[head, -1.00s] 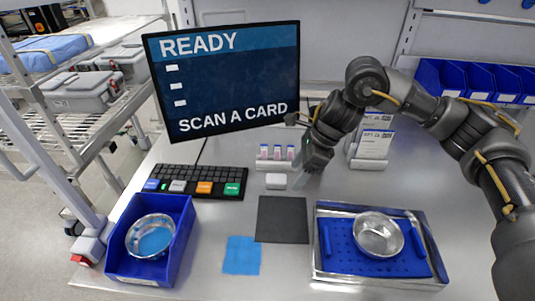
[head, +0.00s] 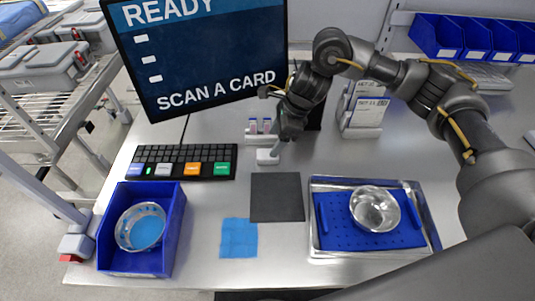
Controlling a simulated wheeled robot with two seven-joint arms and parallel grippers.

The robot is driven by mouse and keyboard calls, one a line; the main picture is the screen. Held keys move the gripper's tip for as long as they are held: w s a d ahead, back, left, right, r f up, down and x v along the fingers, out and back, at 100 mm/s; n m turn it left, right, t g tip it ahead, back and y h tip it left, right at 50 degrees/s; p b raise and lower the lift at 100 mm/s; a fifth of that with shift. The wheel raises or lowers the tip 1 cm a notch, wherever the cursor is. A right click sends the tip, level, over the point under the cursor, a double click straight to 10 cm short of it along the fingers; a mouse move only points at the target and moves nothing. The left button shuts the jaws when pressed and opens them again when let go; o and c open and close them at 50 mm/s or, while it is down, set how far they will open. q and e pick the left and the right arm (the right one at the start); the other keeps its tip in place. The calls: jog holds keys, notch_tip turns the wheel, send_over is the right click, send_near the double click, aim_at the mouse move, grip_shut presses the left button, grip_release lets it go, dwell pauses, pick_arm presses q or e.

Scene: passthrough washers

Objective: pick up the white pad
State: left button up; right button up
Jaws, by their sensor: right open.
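A small white pad (head: 265,157) lies on the table behind the dark grey mat, in front of the small rack of vials. My right gripper (head: 277,147) points down just above and beside the pad, at its right rear edge. Its jaws are open, and the fingers are small and partly hidden by the hand. I cannot tell whether a fingertip touches the pad. My left gripper is not in view.
A vial rack (head: 258,138) stands close behind the pad. The monitor (head: 200,55), keyboard (head: 182,161) and card holder (head: 362,112) stand around it. The dark mat (head: 276,197), blue cloth (head: 239,238), metal tray (head: 427,238) and blue bin (head: 165,245) lie nearer.

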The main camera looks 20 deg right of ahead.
aim_at(266, 153)
jog(key=shift+s+f, duration=0.15)
jog(key=shift+f, duration=0.05)
jog(key=p+x, duration=0.2)
jog(key=x, duration=0.2)
jog(key=shift+a+f+p, duration=0.1)
jog(key=shift+f+p, duration=0.15)
jog(key=shift+p, duration=0.1)
jog(key=shift+a+f, duration=0.1)
jog(key=shift+f, duration=0.1)
jog(key=c, duration=1)
jog(key=shift+c, duration=0.3)
jog(key=shift+r, duration=0.55)
jog(key=s+a+r+b, duration=0.5)
jog(key=s+a+r, duration=0.3)
jog(key=s+r, duration=0.3)
jog(key=shift+s+r, duration=0.3)
jog(key=shift+r, duration=0.15)
